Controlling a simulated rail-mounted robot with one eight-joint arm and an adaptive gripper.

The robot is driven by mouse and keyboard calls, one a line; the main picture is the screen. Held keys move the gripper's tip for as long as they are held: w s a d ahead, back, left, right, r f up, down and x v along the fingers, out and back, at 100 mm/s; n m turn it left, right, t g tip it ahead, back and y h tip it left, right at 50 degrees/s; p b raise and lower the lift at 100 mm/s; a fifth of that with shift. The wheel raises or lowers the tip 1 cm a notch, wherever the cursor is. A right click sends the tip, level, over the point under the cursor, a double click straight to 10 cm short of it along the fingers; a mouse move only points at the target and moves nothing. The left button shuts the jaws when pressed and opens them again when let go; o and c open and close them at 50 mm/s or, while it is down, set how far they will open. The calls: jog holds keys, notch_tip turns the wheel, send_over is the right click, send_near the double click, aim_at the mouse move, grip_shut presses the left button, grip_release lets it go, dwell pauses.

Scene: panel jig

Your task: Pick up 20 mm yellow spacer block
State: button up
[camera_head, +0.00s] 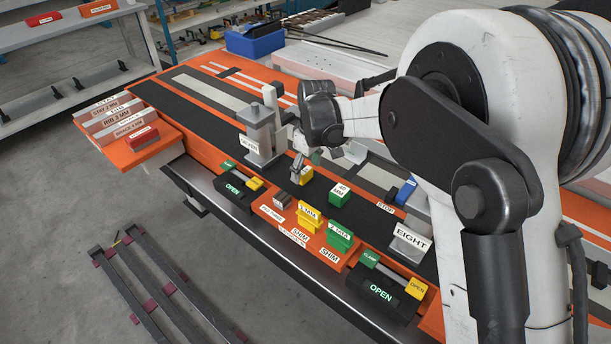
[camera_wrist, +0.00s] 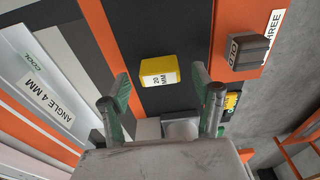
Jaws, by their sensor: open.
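The yellow spacer block (camera_wrist: 158,71), with a white label reading 20 MM, lies on the black strip in the wrist view. In the head view the yellow block (camera_head: 304,177) sits on the dark strip of the orange bench, partly covered by my gripper (camera_head: 300,164). In the wrist view my gripper (camera_wrist: 160,80) is open, with one finger to each side of the block and clear space between. Nothing is held. The height of the fingertips relative to the block is hard to tell.
A green 40 MM block (camera_head: 340,194) stands right of the yellow block. A grey labelled block (camera_head: 262,135) stands to the left. Yellow (camera_head: 308,216) and green (camera_head: 340,236) shims stand in front. In the wrist view a dark grey block (camera_wrist: 248,51) is at right.

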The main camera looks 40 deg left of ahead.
notch_tip(320, 180, down, 2)
jog(key=shift+a+f, duration=0.15)
jog(key=shift+c, duration=0.4)
jog(key=c, duration=1.1)
jog(key=shift+r, duration=0.2)
jog(key=shift+c, duration=0.3)
